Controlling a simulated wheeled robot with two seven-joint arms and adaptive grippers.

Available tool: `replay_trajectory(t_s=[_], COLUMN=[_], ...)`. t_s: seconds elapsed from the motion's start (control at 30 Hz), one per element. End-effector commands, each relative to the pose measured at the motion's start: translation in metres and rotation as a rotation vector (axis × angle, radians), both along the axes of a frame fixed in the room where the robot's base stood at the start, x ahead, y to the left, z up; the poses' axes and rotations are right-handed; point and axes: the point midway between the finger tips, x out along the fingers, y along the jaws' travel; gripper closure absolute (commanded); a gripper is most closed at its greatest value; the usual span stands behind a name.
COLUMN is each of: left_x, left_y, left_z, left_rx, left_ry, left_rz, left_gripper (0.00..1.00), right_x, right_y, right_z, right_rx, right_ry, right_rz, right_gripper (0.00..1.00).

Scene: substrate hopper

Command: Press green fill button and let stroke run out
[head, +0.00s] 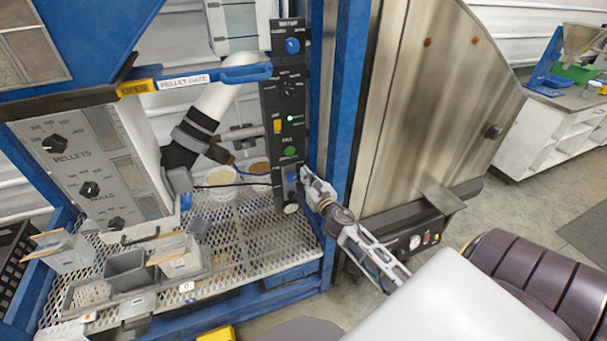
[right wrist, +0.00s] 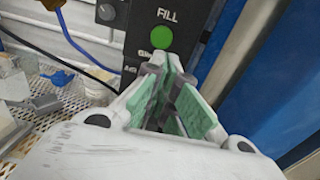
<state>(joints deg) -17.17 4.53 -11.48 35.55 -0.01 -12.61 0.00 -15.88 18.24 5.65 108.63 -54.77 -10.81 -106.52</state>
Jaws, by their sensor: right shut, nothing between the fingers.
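The green fill button (head: 290,151) is on the black control panel (head: 283,105) in the head view. In the right wrist view the round green button (right wrist: 161,37) sits under the white word FILL. My right gripper (head: 306,176) is shut and empty, at the panel's lower right, a little below the button. In the right wrist view its fingertips (right wrist: 165,62) point at the panel just below the button. A small gap shows in the picture, but I cannot tell the depth to the panel. My left gripper is not in view.
A blue post (head: 346,120) stands right beside the panel. A blue-handled pellet gate (head: 245,74) is at upper left. White buckets (head: 222,183) and grey bins (head: 126,269) stand on the mesh shelf (head: 250,255). A steel hopper (head: 425,90) is at right.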

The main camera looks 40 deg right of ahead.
Motion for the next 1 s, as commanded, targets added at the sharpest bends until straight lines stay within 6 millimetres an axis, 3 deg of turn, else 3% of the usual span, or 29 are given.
replay_trajectory(t_s=[0.3, 1.0], left_x=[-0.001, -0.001], left_y=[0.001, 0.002], left_z=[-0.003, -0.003], left_rx=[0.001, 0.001], left_ry=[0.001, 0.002], left_rz=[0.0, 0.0], left_gripper=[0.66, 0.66], right_x=[-0.016, -0.017], right_y=[0.003, 0.003], right_z=[0.0, -0.001], right_rx=[0.0, 0.004], right_ry=[0.0, 0.001], right_rz=[0.0, 0.0], right_gripper=[1.0, 1.0])
